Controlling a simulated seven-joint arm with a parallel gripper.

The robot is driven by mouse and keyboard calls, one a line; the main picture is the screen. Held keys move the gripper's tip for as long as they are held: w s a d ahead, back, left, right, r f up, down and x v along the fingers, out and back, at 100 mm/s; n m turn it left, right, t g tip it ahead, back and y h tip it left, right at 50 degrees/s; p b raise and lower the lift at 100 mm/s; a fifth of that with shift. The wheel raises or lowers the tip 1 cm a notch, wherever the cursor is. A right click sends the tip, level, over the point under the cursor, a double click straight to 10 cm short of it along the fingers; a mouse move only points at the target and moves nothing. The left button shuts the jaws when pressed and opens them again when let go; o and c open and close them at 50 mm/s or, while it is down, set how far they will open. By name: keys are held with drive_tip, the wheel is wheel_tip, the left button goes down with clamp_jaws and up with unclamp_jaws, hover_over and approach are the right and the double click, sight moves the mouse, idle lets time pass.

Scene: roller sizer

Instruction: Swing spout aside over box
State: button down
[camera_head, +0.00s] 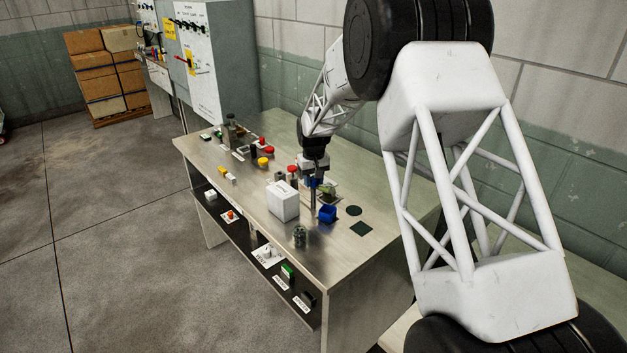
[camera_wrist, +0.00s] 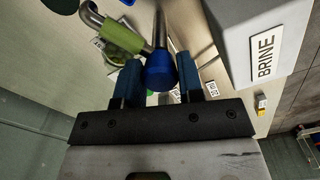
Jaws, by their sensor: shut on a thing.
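The spout is a bent metal pipe with a green sleeve (camera_wrist: 122,38), at the upper left in the wrist view. Its inner end meets an upright metal post with a blue cap (camera_wrist: 160,72). My gripper (camera_wrist: 160,80) has one blue finger on each side of the cap and is shut on it. In the camera_head view my gripper (camera_head: 313,180) points down at the top of the post (camera_head: 313,201). A small blue box (camera_head: 327,214) stands just right of the post. My gripper partly hides the spout there.
A white box (camera_head: 283,201), marked BRINE in the wrist view (camera_wrist: 268,48), stands close beside my gripper.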

drive_tip(key=m, duration=0.4)
drive_tip(key=shift+f+m, duration=0.25)
drive_tip(key=shift+m, duration=0.15)
drive_tip(key=shift+s, duration=0.1)
drive_tip(key=c, duration=0.8)
unclamp_jaws()
drive_tip(key=shift+o, duration=0.2)
drive_tip(key=shift+r, duration=0.25)
drive_tip(key=shift+r, duration=3.7)
